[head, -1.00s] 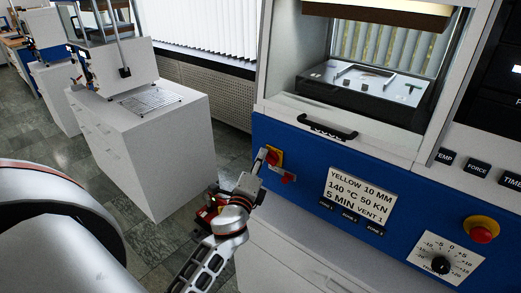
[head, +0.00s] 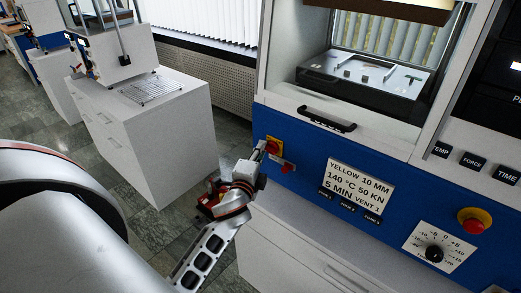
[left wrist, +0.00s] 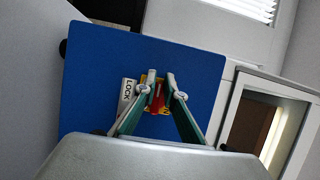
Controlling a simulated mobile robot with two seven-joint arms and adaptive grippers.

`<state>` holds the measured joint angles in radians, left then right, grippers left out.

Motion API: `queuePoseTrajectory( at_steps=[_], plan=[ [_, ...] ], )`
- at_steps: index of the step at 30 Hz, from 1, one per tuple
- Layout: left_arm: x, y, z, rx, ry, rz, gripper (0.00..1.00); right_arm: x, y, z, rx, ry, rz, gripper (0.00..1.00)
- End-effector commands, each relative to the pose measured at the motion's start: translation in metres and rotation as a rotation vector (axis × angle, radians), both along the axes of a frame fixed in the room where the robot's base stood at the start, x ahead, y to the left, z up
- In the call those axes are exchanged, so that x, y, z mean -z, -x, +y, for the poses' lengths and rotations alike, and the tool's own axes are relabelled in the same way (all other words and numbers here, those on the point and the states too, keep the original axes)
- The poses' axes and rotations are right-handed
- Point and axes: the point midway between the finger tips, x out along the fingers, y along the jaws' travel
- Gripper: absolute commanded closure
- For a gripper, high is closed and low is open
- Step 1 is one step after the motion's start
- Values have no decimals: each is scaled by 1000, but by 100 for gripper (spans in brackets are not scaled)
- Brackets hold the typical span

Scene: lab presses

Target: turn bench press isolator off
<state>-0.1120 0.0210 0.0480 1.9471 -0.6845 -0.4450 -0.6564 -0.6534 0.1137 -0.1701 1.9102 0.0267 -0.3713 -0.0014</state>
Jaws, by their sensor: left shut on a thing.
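The bench press isolator (head: 273,145) is a red handle on a small yellow plate, on the left end of the press's blue front panel (head: 310,158). My right gripper is not in view.
A small red part (head: 287,167) sits just below the isolator. A red emergency button (head: 474,220) and a black dial (head: 434,254) are farther right on the panel. A white cabinet (head: 160,145) stands left, across a floor gap.

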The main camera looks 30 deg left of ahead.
Motion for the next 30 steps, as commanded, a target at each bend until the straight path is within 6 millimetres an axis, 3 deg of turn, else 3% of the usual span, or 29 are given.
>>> queuePoseTrajectory(
  at_steps=[4,5,6,19,30],
  plan=[
    [6,0,-7,11,9,8,100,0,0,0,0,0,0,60],
    [6,0,-7,11,9,8,83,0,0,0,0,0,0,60],
    [6,0,-7,11,9,7,74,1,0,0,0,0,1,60],
    [3,7,-7,7,4,4,74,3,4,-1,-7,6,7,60],
    [2,73,-28,7,7,4,74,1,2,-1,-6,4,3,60]
  ],
)
